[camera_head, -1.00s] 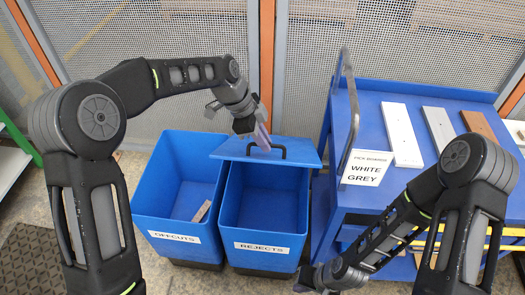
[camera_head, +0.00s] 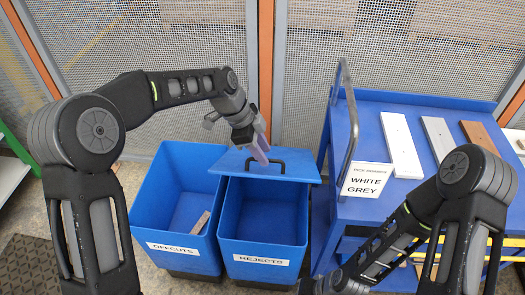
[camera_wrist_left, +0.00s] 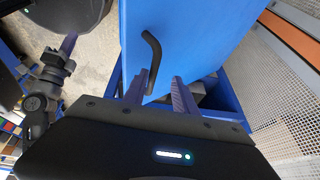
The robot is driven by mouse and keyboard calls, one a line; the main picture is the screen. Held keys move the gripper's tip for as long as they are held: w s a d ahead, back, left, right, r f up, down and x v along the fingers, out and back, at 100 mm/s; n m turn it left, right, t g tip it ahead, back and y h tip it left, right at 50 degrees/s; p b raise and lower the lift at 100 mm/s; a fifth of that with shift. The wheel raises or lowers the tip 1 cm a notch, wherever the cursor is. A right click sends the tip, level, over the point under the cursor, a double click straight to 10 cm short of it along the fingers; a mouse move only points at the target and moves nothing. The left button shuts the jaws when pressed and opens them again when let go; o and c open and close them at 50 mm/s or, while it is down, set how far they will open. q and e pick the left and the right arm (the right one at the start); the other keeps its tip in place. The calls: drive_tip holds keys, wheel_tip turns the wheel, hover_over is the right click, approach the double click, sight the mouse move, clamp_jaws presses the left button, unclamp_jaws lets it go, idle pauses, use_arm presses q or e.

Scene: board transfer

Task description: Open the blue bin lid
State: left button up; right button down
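The blue bin labelled REJECTS (camera_head: 262,261) stands in the middle of the head view. Its blue lid (camera_head: 233,163) sits raised over the back part, and the front of the opening is uncovered. A black bar handle (camera_head: 283,161) is on the lid and also shows in the left wrist view (camera_wrist_left: 152,50). My left gripper (camera_head: 261,157) is at the lid beside the handle. In the left wrist view its purple fingers (camera_wrist_left: 160,82) are apart, with the handle's end near the left finger; contact is unclear. My right gripper (camera_head: 318,287) is low at the picture's bottom edge, mostly cut off.
An open blue bin labelled OFFCUTS (camera_head: 150,196) stands left of it, with a small board (camera_head: 200,223) inside. A blue cart (camera_head: 375,105) on the right carries several boards and a WHITE GREY sign (camera_head: 366,181). A mesh fence (camera_head: 190,40) runs behind.

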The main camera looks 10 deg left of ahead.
use_arm(q)
drive_tip(key=v, duration=0.7)
drive_tip(key=shift+a+r+b, duration=0.15)
drive_tip(key=shift+r+b, duration=0.1)
drive_tip(key=shift+b, duration=0.1)
